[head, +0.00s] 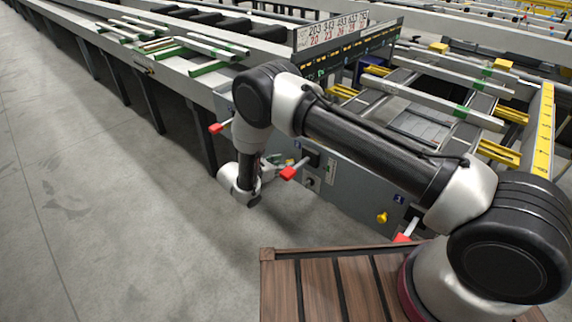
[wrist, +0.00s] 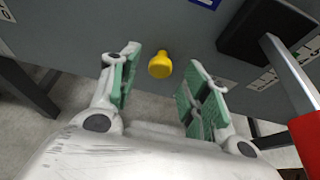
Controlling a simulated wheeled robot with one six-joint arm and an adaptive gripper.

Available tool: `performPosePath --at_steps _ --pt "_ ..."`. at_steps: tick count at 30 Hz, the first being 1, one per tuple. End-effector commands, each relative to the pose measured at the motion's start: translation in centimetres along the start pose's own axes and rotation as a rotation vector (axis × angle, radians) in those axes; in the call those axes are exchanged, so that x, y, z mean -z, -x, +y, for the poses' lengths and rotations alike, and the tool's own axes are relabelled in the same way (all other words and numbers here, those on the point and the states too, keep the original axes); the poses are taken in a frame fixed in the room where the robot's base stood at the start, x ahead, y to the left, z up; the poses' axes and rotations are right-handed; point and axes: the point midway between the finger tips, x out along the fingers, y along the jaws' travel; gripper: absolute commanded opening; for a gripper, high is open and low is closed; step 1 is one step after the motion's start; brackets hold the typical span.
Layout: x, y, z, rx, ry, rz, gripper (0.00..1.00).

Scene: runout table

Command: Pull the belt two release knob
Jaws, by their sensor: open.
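A yellow mushroom-shaped knob (wrist: 160,65) sticks out of the grey panel in the wrist view. A partly cut-off blue label (wrist: 205,2) is above it, its number not readable. My gripper (wrist: 163,66) is open, with its green-padded fingers to the left and right of the knob. The knob shows in the gap near the fingertips, and neither finger visibly touches it. In the head view my gripper (head: 275,165) is at the panel, and this knob cannot be made out there. Another yellow knob (head: 382,217) is farther right, beside a blue label marked 1.
A red-handled lever (wrist: 300,110) on a black block is close to the right finger. The head view shows red-handled levers (head: 289,173) and (head: 216,128) along the panel (head: 345,195). Dark table legs (head: 150,98) stand at left. The concrete floor (head: 90,220) is clear.

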Motion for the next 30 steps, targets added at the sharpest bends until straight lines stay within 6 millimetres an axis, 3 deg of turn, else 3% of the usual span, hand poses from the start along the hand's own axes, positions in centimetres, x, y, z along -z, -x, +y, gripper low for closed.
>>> performPosePath --at_steps 6,15,23,30 --pt "0.0 -2.5 -0.1 0.003 -0.001 0.0 0.47" --pt "0.0 -2.8 -0.1 0.001 0.0 0.0 0.47" --pt "0.0 -2.8 -0.1 0.002 0.0 0.0 0.01" --pt "0.2 -2.3 0.0 0.001 0.0 0.0 0.0"
